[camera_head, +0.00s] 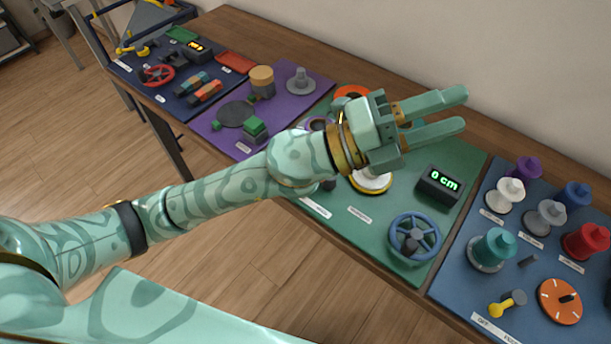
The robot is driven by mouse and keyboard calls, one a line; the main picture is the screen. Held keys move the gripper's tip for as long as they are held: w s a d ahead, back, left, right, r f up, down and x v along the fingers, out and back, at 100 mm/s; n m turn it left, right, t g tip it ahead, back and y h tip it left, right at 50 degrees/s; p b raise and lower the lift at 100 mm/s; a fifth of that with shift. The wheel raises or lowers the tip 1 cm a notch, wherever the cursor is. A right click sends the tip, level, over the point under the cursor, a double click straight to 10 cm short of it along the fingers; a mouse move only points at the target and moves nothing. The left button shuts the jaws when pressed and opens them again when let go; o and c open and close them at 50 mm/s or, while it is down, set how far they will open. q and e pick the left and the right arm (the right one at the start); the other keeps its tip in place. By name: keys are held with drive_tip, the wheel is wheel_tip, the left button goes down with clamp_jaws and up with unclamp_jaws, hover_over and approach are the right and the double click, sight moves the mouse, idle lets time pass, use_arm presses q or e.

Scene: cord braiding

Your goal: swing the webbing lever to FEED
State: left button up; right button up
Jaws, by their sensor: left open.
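My left gripper (464,110) is open and empty, its two fingers pointing right above the far edge of the green panel (455,160). A small lever with a yellow knob (498,308) sits at the front of the blue panel (462,283), below and right of my left gripper and apart from it. Another yellow-handled part (128,50) shows on the navy panel (142,82) at the far left. The labels are too small to read, so I cannot tell which one is the webbing lever or where FEED lies. My right gripper is not in view.
The green panel carries a blue handwheel (414,237) and a display (438,186) reading "0 cm". Coloured spools, one teal (494,247), and an orange dial (560,301) stand on the blue panel. My left arm hides part of the green panel. A purple panel (297,107) lies beyond.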

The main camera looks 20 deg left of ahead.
use_arm(q)
drive_tip(key=s+d+f+m+g+y, duration=0.25)
drive_tip(key=f+m+g+y, duration=0.35)
drive_tip(key=m+g, duration=0.5)
drive_tip(key=w+a+f+m+y, duration=0.1)
drive_tip(key=a+f+y, duration=0.3)
drive_tip(key=a+f, duration=0.15)
drive_tip(key=w+a+f+n+t+y, duration=0.1)
drive_tip(key=w+a+y, duration=0.35)
drive_tip(key=a, duration=0.45)
drive_tip(key=w+a+f+n+y, duration=0.1)
drive_tip(key=w+a+y, duration=0.35)
drive_tip(key=a, duration=0.45)
drive_tip(key=s+f+b, duration=0.1)
drive_tip(key=f, duration=0.4)
drive_tip(key=d+f+b, duration=0.1)
drive_tip(key=f, duration=0.4)
drive_tip(key=s+d+f+b, duration=0.1)
drive_tip(key=f, duration=0.4)
drive_tip(key=shift+s+d+f+b, duration=0.1)
drive_tip(key=shift+s+d+b, duration=0.1)
drive_tip(key=shift+s+b, duration=0.15)
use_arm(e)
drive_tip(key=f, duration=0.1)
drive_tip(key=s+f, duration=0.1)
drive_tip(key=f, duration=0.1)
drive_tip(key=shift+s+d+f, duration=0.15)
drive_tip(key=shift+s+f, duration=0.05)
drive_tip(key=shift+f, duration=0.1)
